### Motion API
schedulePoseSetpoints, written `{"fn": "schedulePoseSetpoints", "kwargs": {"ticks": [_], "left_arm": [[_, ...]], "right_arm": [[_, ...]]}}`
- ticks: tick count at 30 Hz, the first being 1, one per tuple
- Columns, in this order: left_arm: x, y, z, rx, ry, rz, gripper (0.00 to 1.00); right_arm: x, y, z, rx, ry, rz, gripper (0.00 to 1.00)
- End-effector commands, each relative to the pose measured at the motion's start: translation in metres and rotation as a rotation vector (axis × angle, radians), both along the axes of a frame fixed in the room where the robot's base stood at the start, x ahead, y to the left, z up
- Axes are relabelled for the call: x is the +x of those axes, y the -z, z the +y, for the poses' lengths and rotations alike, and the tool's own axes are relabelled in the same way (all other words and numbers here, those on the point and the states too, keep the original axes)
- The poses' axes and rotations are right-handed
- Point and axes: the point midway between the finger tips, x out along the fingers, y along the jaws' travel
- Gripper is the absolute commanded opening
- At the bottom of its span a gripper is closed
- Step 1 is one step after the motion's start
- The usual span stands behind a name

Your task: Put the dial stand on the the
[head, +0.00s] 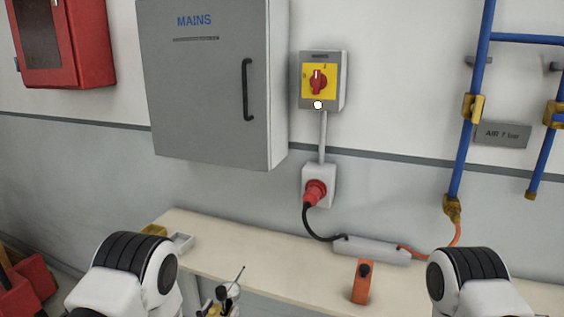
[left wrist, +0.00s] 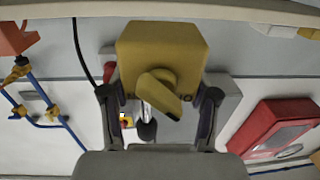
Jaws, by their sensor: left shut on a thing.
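The dial stand, a yellow block with a yellow lever-like knob and a grey rod, fills the middle of the left wrist view (left wrist: 160,48). In the head view part of it, a grey head with a thin rod (head: 230,291), shows at the bottom edge. My left gripper (left wrist: 159,95) has one finger on each side of the yellow block and is shut on it. In the head view the gripper is mostly cut off at the bottom. The stand appears in front of the bench's near edge. My right gripper is out of view.
A pale bench (head: 270,257) runs along the wall. On it are an orange block with a black knob (head: 361,284), a grey power strip (head: 372,249) with cables, and a small grey tray (head: 181,244). The bench between tray and orange block is mostly clear.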

Motion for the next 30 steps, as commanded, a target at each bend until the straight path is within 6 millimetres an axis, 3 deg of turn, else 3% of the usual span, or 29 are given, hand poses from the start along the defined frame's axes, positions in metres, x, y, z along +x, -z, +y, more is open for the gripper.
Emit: {"fn": "schedulePoseSetpoints", "kwargs": {"ticks": [4, 12, 20, 30], "left_arm": [[-0.018, 0.003, 0.011, 0.001, -0.112, -0.006, 0.00], [-0.032, -0.017, 0.041, 0.001, -0.273, -0.007, 0.00], [-0.068, -0.038, 0.042, 0.002, -0.277, -0.006, 0.00], [-0.070, -0.039, 0.042, 0.000, -0.277, -0.008, 0.00]], "right_arm": [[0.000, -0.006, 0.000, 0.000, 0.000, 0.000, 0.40], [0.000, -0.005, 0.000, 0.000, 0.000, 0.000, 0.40], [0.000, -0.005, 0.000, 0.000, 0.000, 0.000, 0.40], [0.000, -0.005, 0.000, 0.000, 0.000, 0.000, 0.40]]}}
